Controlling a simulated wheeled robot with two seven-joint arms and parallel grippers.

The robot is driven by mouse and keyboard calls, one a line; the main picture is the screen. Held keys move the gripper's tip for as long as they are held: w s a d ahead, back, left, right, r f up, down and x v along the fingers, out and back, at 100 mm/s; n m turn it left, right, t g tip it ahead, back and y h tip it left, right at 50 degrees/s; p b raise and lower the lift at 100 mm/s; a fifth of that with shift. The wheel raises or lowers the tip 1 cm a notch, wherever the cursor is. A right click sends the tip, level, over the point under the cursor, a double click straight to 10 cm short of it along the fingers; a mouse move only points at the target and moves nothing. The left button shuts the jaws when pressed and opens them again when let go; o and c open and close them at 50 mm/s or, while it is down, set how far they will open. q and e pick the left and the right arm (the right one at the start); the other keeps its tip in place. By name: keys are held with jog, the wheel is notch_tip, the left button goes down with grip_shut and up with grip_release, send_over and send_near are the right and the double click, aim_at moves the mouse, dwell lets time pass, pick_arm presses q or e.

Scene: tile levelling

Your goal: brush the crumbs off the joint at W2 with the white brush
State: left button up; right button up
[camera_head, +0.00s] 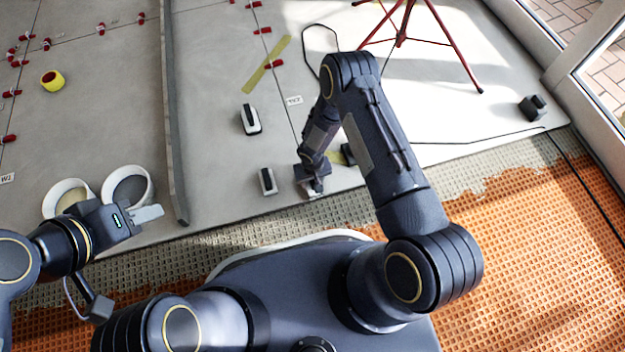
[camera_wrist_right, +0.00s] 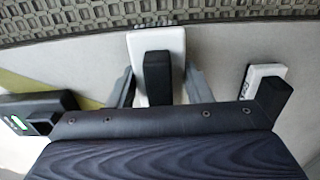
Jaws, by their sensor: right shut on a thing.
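My right gripper (camera_head: 313,190) is low over the tile near its front edge. In the right wrist view its two fingers (camera_wrist_right: 160,88) stand on either side of a white block with a black handle (camera_wrist_right: 155,42), shut on it. This appears to be the white brush; its underside is hidden. The W2 label (camera_head: 7,178) lies on the tile at the far left, far from the right gripper. Red clips (camera_head: 9,138) stand along the joint near it. I cannot make out crumbs there. My left gripper (camera_head: 146,214) hangs near two buckets; its finger gap is unclear.
Similar white-and-black blocks (camera_head: 250,120) (camera_head: 268,181) lie left of the right gripper. A dark block (camera_head: 348,154) is just behind it. A long grey bar (camera_head: 172,120) and white buckets (camera_head: 128,186) (camera_head: 68,197) lie toward W2. A yellow roll (camera_head: 52,80) and red tripod (camera_head: 402,38) stand farther back.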

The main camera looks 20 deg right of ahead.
jog(key=shift+f+b, duration=0.3)
jog(key=shift+f, duration=0.3)
dwell(0.6)
jog(key=shift+w, duration=0.15)
jog(key=shift+w+f, duration=0.1)
jog(key=shift+w, duration=0.3)
jog(key=shift+w+b, duration=0.45)
jog(key=shift+w, duration=0.15)
jog(key=shift+w+a, duration=0.15)
jog(key=shift+w, duration=2.25)
notch_tip(320, 180, up, 8)
jog(key=p, duration=0.5)
